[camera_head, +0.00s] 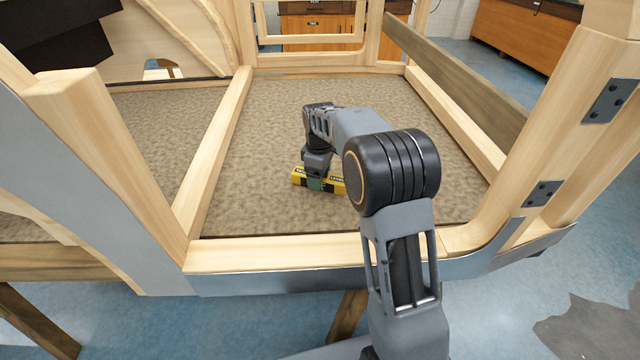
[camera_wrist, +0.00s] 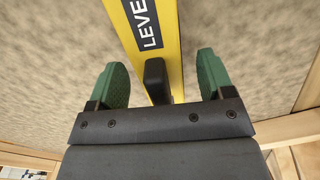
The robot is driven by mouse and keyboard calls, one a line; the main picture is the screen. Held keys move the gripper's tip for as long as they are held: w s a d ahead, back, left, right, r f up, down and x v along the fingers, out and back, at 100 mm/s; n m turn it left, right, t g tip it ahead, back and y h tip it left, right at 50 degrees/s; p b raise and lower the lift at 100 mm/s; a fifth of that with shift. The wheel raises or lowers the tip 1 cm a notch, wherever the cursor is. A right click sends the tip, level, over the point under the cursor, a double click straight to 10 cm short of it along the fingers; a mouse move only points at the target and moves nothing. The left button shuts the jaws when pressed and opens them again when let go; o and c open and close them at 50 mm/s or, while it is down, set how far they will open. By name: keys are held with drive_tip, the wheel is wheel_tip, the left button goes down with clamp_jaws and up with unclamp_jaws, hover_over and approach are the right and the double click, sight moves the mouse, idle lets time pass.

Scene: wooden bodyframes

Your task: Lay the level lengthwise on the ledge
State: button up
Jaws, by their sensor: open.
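The level (camera_head: 300,178) is a yellow bar with a dark label, lying on the brown floor panel inside the wooden frame. In the wrist view the level (camera_wrist: 172,30) runs up the picture, between the two green fingertips. My gripper (camera_wrist: 163,80) is open, with one finger on each side of the level and a gap on both sides. In the head view my gripper (camera_head: 318,184) is over the level and hides its middle. The front wooden sill (camera_head: 280,252) has a metal strip on its outer face. I cannot tell which rail is the ledge.
A wooden beam (camera_head: 215,150) divides the floor panel (camera_head: 270,120) on the left. A right side rail (camera_head: 455,120) and upright posts (camera_head: 590,110) with dark brackets bound the bay. The floor panel around the level is clear.

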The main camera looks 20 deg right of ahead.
drive_tip(key=shift+f, duration=0.7)
drive_tip(key=shift+r, duration=0.1)
drive_tip(key=c, duration=1.3)
